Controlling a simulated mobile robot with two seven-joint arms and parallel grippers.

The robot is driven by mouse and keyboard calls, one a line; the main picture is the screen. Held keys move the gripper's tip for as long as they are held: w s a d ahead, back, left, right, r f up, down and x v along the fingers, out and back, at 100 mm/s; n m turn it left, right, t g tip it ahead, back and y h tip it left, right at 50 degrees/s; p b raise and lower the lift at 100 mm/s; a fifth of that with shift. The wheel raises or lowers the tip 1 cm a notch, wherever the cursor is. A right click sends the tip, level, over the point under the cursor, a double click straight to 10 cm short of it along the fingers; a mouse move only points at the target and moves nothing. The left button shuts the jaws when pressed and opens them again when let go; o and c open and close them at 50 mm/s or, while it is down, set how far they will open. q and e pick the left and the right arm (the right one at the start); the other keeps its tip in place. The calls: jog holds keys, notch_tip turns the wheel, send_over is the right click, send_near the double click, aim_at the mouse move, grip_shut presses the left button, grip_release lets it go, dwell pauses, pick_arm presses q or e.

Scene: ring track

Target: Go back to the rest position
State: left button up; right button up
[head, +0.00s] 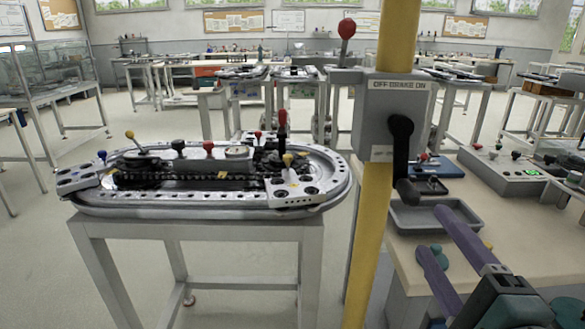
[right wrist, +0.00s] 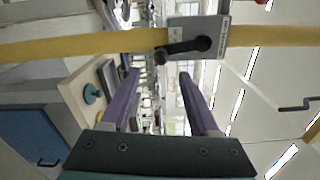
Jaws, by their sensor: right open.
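My right gripper (head: 445,245) is at the lower right of the head view, with two purple fingers apart and nothing between them. It also shows in the right wrist view (right wrist: 160,92), open and empty. Ahead of it, a grey switch box (head: 394,115) labelled OFF, BRAKE and ON sits on a yellow post (head: 371,225). Its black lever (head: 401,150) hangs downward, apart from the fingers. The box also shows in the right wrist view (right wrist: 215,36). My left gripper is not in either view.
The oval ring track (head: 210,190) with several coloured knobs stands on a grey table left of the post. Right of the post, a bench (head: 410,268) holds a grey tray (head: 432,217) and a control box (head: 505,172). Open floor lies at the left.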

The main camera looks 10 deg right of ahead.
jog(key=s+a+f+n+g+y+p, duration=0.1)
jog(key=s+a+n+g+y+p, duration=0.15)
jog(key=a+n+g+y, duration=0.75)
jog(key=s+d+f+n+g+h+p, duration=0.1)
jog(key=s+d+n+g+h, duration=0.3)
jog(key=s+n, duration=1)
notch_tip(320, 180, up, 38)
jog(key=s+h+p, duration=0.1)
jog(key=p, duration=3.7)
jog(key=shift+s+d+h, duration=0.3)
jog(key=shift+d+h, duration=0.05)
jog(key=shift+h, duration=0.05)
jog(key=shift+c, duration=0.3)
